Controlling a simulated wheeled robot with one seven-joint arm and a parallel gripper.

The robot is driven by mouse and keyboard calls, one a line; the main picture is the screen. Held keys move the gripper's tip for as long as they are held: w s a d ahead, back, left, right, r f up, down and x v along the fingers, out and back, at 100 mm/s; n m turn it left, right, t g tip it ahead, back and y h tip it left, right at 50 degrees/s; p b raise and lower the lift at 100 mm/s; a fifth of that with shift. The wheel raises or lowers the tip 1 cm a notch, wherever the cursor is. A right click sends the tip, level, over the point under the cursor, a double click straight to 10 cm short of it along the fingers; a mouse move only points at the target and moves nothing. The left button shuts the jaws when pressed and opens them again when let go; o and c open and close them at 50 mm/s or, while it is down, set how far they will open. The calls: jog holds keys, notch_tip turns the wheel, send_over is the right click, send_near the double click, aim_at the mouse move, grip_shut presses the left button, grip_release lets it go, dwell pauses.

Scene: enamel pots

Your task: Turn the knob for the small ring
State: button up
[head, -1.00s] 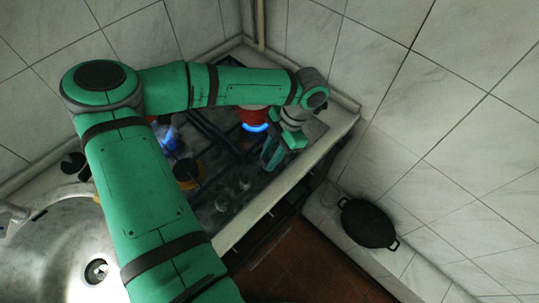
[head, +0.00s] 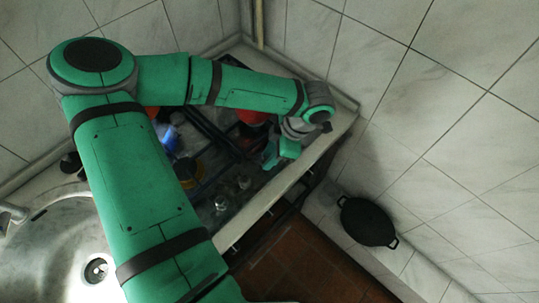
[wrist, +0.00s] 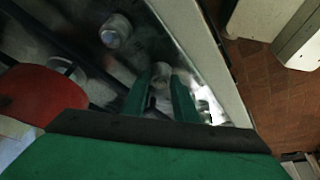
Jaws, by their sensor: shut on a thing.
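My gripper (wrist: 161,79) reaches down at the front right of the dark hob (head: 203,213), with its two green fingers on either side of a small pale knob (wrist: 162,71). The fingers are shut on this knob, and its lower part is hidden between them. In the head view my gripper (head: 271,156) covers the knob. A red pot (head: 252,117) stands on a ring beside my gripper, partly under my arm. It also shows in the wrist view (wrist: 38,105). No flame shows under it.
Other knobs (head: 222,203) stand along the hob's front edge; one (head: 243,182) is near my gripper. A blue pot (head: 170,137) stands further left on the hob. A steel sink (head: 60,255) is at lower left. A black pan (head: 367,222) rests on a low ledge at right.

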jog(key=shift+d, duration=0.1)
jog(key=o, duration=1.1)
jog(key=shift+c, duration=0.2)
jog(key=v, duration=1)
jog(key=shift+d+r, duration=0.2)
jog(key=shift+r, duration=0.15)
